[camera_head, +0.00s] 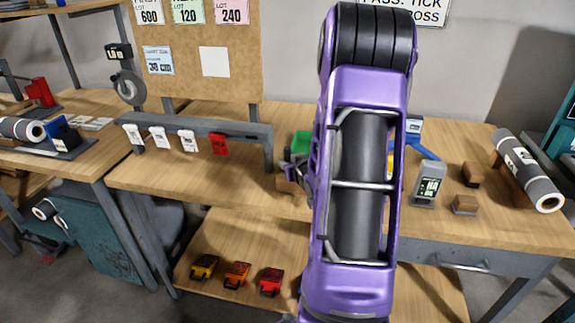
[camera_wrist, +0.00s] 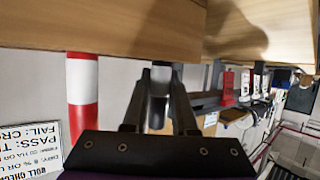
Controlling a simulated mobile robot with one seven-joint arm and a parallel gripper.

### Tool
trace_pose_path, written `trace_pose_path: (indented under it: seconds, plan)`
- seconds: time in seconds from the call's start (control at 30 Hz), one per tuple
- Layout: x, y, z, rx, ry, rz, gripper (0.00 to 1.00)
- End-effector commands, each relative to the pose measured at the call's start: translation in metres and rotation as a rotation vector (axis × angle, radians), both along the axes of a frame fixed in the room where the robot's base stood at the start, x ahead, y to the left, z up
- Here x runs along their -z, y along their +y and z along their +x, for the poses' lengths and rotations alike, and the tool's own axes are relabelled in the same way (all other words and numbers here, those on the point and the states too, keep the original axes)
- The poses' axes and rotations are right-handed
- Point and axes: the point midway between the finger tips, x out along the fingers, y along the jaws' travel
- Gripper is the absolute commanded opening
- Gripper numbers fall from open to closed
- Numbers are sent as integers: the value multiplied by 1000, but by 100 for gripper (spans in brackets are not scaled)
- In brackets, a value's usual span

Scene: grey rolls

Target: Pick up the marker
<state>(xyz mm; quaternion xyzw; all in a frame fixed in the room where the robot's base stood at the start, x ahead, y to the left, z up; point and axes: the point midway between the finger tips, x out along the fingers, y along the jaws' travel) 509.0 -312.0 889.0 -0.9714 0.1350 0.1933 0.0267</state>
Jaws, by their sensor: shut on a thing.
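In the wrist view, which is upside down, my gripper (camera_wrist: 159,92) is shut on a slim dark and grey thing between its two fingers. It appears to be the marker (camera_wrist: 160,82), close below the wooden edge in the picture. A red and white cylinder (camera_wrist: 82,95) stands apart, left of the fingers.
The wooden workbench (camera_head: 235,187) holds a grey rail (camera_head: 190,125) with hanging tags, a grey handheld device (camera_head: 427,183), small brown blocks (camera_head: 465,205) and a grey roll (camera_head: 530,175). Yellow, orange and red items (camera_head: 237,274) lie on the lower shelf. Bare wood shows left of my arm.

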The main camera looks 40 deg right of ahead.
Motion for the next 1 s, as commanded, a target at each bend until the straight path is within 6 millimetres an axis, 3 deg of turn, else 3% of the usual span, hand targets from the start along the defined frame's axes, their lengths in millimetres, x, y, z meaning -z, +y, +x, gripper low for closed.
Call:
trace_pose_path:
  seconds: [0.17, 0.63, 1.0]
  plan:
    - [-6, 0, 0, 0, -1, 0, 0]
    - [-89, 0, 0, 1, -2, -2, 0]
    - [-100, 0, 0, 0, 0, 0, 0]
